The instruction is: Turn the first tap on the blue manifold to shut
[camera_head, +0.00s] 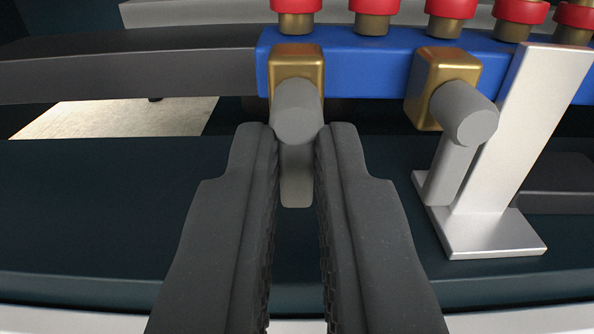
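The blue manifold (360,66) runs across the top of the view, with its left end joined to a dark grey bar. The first tap (298,108) is at the manifold's left end, with a brass body and a grey round stem; its grey handle (297,180) hangs down. A second tap (458,105) of the same kind is to the right, its handle also pointing down. My gripper (297,140) is open, with one dark finger on each side of the first tap's handle. A gap shows beside the handle lower down; contact at the fingertips cannot be told.
A silver bracket (520,150) with a flat foot stands just right of the second tap, partly in front of the manifold. Several red-and-brass fittings (372,12) line the manifold's top. A dark blue-green surface (100,210) below the left bar is clear.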

